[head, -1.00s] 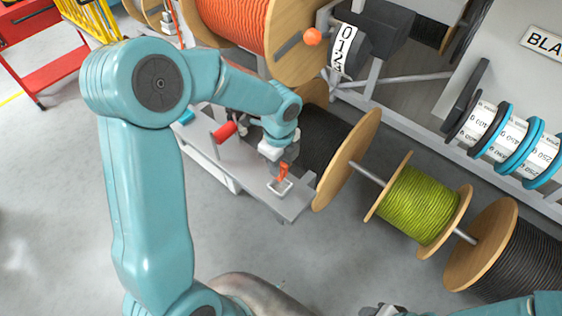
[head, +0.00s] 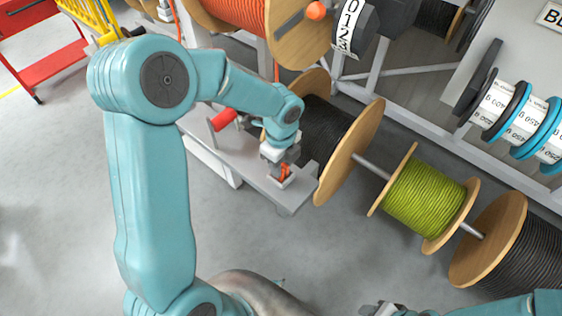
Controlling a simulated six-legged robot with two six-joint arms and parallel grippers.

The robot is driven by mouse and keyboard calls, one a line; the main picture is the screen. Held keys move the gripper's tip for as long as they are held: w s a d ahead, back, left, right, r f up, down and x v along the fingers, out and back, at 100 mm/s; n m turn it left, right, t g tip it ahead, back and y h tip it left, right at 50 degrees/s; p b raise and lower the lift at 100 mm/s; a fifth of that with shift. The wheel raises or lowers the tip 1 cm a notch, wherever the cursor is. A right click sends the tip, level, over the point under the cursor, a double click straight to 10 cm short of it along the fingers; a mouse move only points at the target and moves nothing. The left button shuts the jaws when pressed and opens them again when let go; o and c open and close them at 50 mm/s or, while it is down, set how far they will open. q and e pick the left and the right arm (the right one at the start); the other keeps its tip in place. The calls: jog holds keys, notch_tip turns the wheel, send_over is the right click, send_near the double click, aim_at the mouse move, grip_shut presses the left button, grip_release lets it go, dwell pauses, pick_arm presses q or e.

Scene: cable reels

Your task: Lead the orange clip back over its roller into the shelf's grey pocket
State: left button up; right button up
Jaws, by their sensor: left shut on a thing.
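My left gripper (head: 284,166) points down over the outer end of the grey shelf (head: 252,178). It is shut on the orange clip (head: 286,173), which is small and partly hidden by the fingers. The clip is at the grey pocket (head: 278,183), a small pale-rimmed square on the shelf. I cannot tell how deep the clip sits in it.
Wooden reels of black cable (head: 322,125) and yellow-green cable (head: 424,202) stand close right of the shelf. A big orange cable reel (head: 232,12) is behind. A red cart (head: 45,45) is at the back left. The floor in front of the shelf is clear.

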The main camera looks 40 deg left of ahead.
pick_arm(q)
jog(key=o, duration=1.1)
jog(key=shift+o, duration=0.2)
jog(key=shift+r, duration=0.1)
notch_tip(320, 180, up, 16)
jog(key=shift+p, duration=0.4)
